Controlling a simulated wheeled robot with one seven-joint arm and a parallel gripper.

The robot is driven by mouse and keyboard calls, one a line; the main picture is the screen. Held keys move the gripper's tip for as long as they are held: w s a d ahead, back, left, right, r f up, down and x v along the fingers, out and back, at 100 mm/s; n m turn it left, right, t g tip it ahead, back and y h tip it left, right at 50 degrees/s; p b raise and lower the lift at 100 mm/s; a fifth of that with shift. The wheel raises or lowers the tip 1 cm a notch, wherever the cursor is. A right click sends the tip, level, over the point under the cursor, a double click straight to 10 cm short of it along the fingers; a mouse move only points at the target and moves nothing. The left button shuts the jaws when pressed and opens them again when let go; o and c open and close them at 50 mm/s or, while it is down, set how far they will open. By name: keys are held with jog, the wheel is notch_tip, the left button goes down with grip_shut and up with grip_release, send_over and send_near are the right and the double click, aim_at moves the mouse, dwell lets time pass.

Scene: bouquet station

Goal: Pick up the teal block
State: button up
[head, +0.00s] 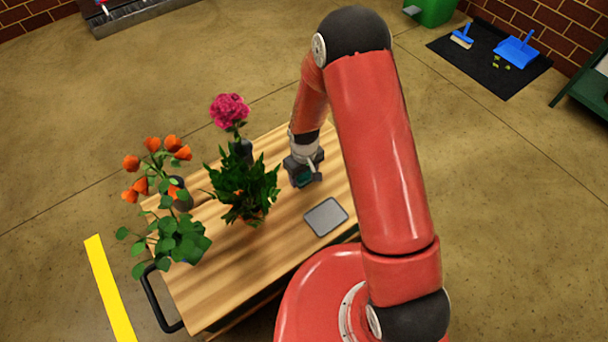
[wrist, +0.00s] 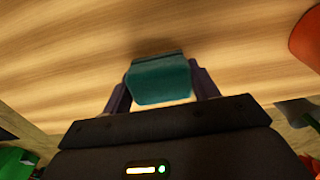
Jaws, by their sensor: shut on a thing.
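The teal block (wrist: 160,82) sits between the two dark fingers of my gripper (wrist: 162,90) in the wrist view. The fingers are shut on its left and right sides. Wood grain of the table shows behind the block, and I cannot tell whether the block touches the wood. In the head view my gripper (head: 305,178) is low over the wooden table, and only a small teal patch of the block (head: 303,174) shows there.
On the wooden table (head: 232,275) a grey square plate (head: 325,216) lies nearer my base. To the left stand a leafy green plant (head: 243,187), an orange-flowered plant (head: 178,238) and a pink flower (head: 230,110) in a dark vase. The table's front left is clear.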

jog(key=shift+r, duration=0.15)
notch_tip(320, 180, up, 20)
jog(key=shift+p, duration=0.4)
